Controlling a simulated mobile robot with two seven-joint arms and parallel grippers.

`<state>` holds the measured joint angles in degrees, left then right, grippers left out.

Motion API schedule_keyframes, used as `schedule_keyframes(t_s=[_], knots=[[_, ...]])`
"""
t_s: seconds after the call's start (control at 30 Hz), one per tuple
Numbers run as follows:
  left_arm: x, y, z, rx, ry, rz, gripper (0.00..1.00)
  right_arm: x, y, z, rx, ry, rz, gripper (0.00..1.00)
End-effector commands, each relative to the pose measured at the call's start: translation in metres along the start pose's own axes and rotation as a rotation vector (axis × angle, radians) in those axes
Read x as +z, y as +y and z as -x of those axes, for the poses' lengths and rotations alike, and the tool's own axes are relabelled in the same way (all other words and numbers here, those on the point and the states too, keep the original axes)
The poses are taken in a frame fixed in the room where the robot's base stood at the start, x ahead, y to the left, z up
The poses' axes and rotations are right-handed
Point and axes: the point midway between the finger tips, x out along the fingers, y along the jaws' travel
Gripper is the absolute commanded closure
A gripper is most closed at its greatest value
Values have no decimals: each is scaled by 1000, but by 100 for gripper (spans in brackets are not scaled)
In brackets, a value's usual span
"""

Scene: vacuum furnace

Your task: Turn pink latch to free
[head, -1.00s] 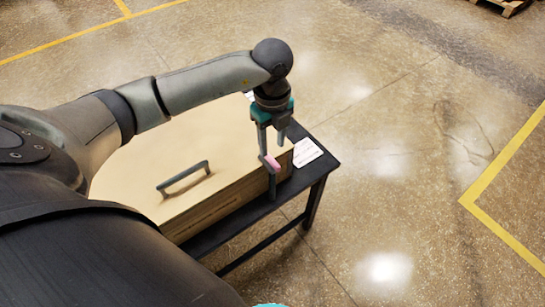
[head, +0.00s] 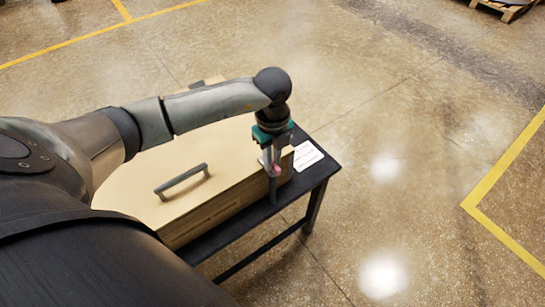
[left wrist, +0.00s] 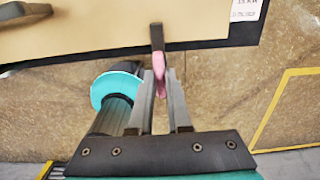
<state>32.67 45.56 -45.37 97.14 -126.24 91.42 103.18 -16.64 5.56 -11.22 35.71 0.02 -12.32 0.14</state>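The pink latch (head: 277,171) is at the front right corner of the tan box (head: 226,200), beside a dark upright bar (head: 273,190). In the left wrist view the pink latch (left wrist: 159,72) shows between the fingertips, with the dark bar (left wrist: 157,38) just beyond it. My left gripper (head: 272,165) points down at this corner. Its two fingers are close together, one on each side of the pink piece, and look shut on it. The fingers hide part of the latch. My right gripper is not in view.
The box, with a grey handle (head: 182,181) on top, sits on a dark table (head: 243,222). A white label (head: 306,156) lies at the table's right end. The floor to the right is open, with yellow lines (head: 492,178). A pallet (head: 508,9) is far off.

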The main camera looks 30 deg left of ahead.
Motion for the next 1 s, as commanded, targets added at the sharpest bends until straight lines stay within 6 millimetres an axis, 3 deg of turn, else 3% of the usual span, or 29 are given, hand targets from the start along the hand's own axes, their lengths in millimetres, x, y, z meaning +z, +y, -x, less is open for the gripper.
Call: schedule_keyframes(t_s=[0.1,0.67,1.0], knots=[[0,0,0,0,0,0,100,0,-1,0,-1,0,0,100],[0,0,0,0,0,-14,100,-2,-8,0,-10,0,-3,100],[0,0,1,1,0,-177,100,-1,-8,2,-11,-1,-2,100]])
